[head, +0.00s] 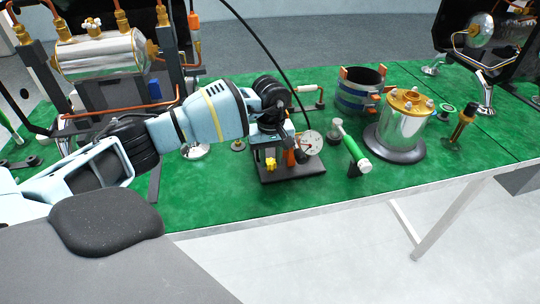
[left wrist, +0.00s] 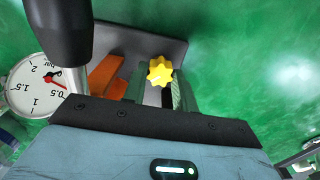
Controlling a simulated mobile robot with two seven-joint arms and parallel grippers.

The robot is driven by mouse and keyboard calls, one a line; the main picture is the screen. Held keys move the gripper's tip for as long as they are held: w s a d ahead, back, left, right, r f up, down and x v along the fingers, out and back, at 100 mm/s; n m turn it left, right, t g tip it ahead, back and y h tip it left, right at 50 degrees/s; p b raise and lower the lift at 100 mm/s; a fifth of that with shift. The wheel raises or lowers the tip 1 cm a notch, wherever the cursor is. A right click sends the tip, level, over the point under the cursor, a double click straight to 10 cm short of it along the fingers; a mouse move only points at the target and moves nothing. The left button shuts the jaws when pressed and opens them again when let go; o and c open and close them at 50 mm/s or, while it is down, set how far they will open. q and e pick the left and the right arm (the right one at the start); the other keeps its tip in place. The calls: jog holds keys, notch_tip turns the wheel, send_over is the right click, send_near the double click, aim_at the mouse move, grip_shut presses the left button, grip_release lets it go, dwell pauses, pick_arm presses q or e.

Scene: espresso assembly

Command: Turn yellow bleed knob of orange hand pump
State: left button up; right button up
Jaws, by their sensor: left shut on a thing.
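The hand pump stands on a dark base plate (head: 305,172) at the front of the green table. A little of its orange body (head: 291,158) shows in the head view, and orange also shows in the left wrist view (left wrist: 106,76). Its round white gauge (head: 313,143) faces out on the right; the gauge fills the left of the left wrist view (left wrist: 36,88). The yellow bleed knob (head: 270,163) is star-shaped in the left wrist view (left wrist: 159,71). My left gripper (head: 268,158) is shut on the knob, its fingers either side. The arm hides much of the pump. My right gripper is out of view.
A green-handled tool (head: 352,148) lies right of the pump. Beyond it stand a silver boiler (head: 402,120) and a blue banded ring (head: 359,92). A larger boiler frame (head: 104,55) stands back left. Green table (head: 215,205) is bare in front.

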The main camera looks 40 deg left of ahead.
pick_arm(q)
jog(key=n+p, duration=0.1)
jog(key=n, duration=0.4)
jog(key=shift+r+n, duration=0.1)
jog(key=shift+n, duration=0.3)
jog(key=n+p, duration=0.1)
jog(key=n, duration=0.3)
jog(key=shift+p, duration=0.35)
jog(key=n+p, duration=0.1)
jog(key=n, duration=0.3)
jog(key=n+p, duration=0.1)
jog(key=n, duration=0.2)
jog(key=shift+n, duration=0.3)
jog(key=n+p, duration=0.1)
jog(key=n, duration=0.2)
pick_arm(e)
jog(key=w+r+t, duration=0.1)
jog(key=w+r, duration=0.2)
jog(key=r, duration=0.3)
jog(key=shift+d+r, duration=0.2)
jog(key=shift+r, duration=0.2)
pick_arm(q)
jog(key=shift+n, duration=0.4)
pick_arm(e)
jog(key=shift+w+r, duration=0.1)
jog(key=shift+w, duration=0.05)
pick_arm(q)
jog(key=o, duration=1)
